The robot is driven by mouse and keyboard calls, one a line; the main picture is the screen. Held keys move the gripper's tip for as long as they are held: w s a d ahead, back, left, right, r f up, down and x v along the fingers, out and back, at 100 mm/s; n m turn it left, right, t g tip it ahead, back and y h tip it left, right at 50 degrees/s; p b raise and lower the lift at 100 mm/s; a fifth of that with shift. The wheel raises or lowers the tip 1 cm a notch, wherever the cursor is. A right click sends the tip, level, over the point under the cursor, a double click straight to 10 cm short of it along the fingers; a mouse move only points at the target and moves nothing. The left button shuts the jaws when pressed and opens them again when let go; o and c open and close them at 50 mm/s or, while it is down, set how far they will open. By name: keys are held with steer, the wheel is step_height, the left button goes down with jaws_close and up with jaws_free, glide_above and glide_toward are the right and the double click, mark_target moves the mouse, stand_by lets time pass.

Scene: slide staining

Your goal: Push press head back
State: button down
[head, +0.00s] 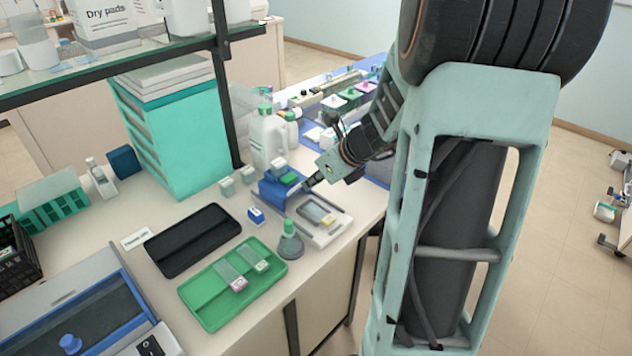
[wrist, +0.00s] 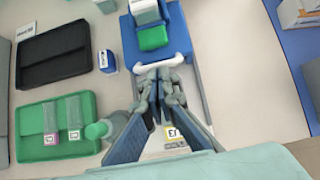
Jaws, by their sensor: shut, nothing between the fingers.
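The press is a pale base (head: 326,226) with a blue press head (head: 270,190) at its rear left end. In the wrist view the blue head (wrist: 184,40) carries a green block (wrist: 153,38) and a white bar (wrist: 160,63) along its near edge. My gripper (wrist: 158,74) is shut and empty, its tips right at the white bar; I cannot tell whether they touch. In the head view my gripper (head: 309,183) reaches in from the right beside the blue head. A slide with a yellow label (wrist: 174,132) lies on the base, partly hidden by my fingers.
A green tray (head: 205,308) with two slides, a green-capped flask (head: 290,243) and a small blue-white box (head: 256,215) stand left of the press. A black tray (head: 180,255) lies farther left. White bottles (head: 266,138) stand behind. The counter's right edge is close.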

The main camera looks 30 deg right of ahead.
steer(key=shift+w+a, duration=0.35)
steer(key=shift+w, duration=0.4)
steer(key=shift+p, duration=0.35)
